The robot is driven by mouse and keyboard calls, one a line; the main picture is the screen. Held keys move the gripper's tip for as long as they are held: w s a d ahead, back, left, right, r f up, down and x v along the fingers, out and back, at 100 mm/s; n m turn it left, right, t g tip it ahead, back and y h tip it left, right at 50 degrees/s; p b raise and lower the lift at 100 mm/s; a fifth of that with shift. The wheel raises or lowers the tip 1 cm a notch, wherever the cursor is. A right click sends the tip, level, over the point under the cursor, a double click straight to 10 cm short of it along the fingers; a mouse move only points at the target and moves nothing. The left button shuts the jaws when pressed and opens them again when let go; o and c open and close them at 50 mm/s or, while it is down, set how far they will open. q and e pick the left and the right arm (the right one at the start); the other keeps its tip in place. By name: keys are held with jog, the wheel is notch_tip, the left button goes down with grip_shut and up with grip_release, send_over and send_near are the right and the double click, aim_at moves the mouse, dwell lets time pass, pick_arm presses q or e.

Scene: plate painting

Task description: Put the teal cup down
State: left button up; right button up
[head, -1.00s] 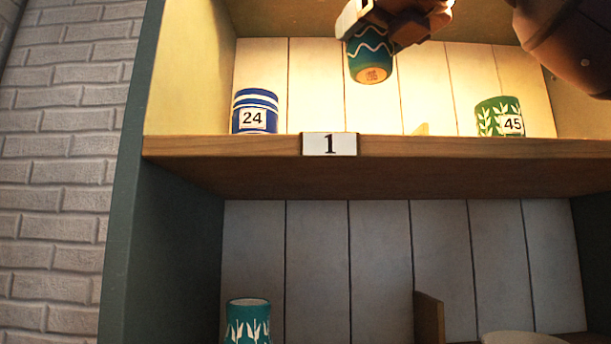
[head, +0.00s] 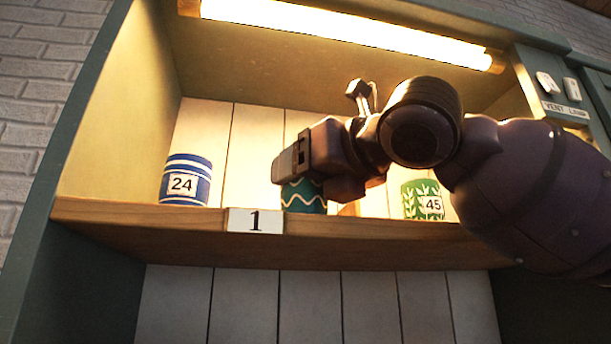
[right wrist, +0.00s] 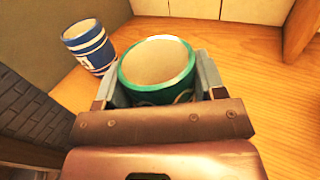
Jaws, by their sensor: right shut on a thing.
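The teal cup (head: 303,198) with a pale wavy line is at the upper shelf (head: 130,213), just right of the label "1". My right gripper (head: 296,172) is shut on it and covers its upper part. In the right wrist view the cup (right wrist: 157,92) is upright and empty, between the two fingers of my right gripper (right wrist: 157,85). Its base seems at shelf level; I cannot tell whether it touches the wood. My left gripper is not in view.
A blue-and-white cup marked 24 (head: 186,180) stands to the left, also in the right wrist view (right wrist: 88,46). A green leaf-patterned cup marked 45 (head: 423,201) stands to the right. A lit tube lamp (head: 340,28) hangs above. A low wooden divider (right wrist: 300,28) stands behind right.

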jog(key=shift+f, duration=0.25)
jog(key=o, duration=1)
jog(key=shift+o, duration=0.2)
jog(key=shift+r, duration=0.1)
jog(key=shift+s+d, duration=0.15)
jog(key=shift+s, duration=0.1)
jog(key=v, duration=1.1)
jog(key=shift+s+d, duration=0.15)
jog(key=shift+s, duration=0.05)
